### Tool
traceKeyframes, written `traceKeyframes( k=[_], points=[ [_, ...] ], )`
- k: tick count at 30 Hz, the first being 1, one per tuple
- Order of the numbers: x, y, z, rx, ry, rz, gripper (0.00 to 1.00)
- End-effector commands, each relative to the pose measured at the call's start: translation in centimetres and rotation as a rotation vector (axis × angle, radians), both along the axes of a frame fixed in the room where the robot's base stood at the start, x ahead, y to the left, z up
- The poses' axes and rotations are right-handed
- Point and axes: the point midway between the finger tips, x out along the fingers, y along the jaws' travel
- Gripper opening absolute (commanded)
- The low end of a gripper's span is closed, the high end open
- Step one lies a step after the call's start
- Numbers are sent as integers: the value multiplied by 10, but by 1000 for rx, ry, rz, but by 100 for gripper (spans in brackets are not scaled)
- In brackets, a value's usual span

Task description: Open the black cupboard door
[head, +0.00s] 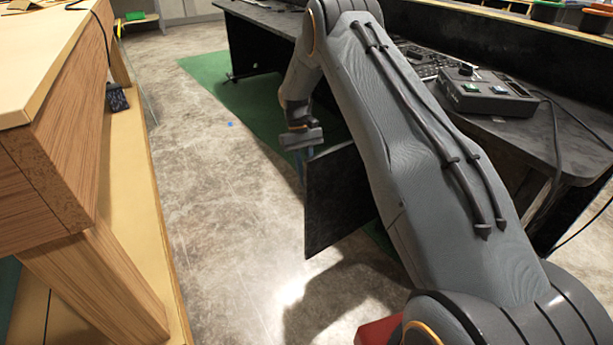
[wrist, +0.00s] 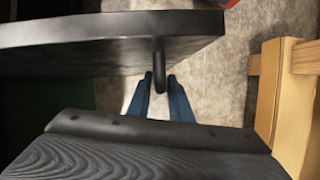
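The black cupboard door (head: 335,198) is a flat dark panel. It stands swung out from under the black console desk, over the floor, partly hidden behind my arm. In the wrist view the door (wrist: 100,42) crosses the upper left as a dark slab, with its thin black handle (wrist: 159,68) sticking out near its right end. My gripper (head: 299,172) is at the door's outer edge in the head view. In the wrist view its two blue fingers (wrist: 160,92) lie one on each side of the handle, closed on it. The hinge side and cupboard inside are hidden.
A wooden table (head: 50,130) with a low shelf stands along the left. The black console desk (head: 530,140) carries a grey control box (head: 487,95). Open floor (head: 220,190) lies between the table and the door. A green mat (head: 225,100) lies beyond.

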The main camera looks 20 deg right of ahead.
Motion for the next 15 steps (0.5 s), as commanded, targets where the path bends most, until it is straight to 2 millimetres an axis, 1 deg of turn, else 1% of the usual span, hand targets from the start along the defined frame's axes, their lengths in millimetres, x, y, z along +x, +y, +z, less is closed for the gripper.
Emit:
traceKeyframes(
  k=[10, 13, 15],
  points=[
    [1, -2, 1, -2, -2, 0, 28],
    [4, -1, 7, -3, -4, 0, 28],
    [8, -1, 16, -2, -6, 1, 28]
  ],
)
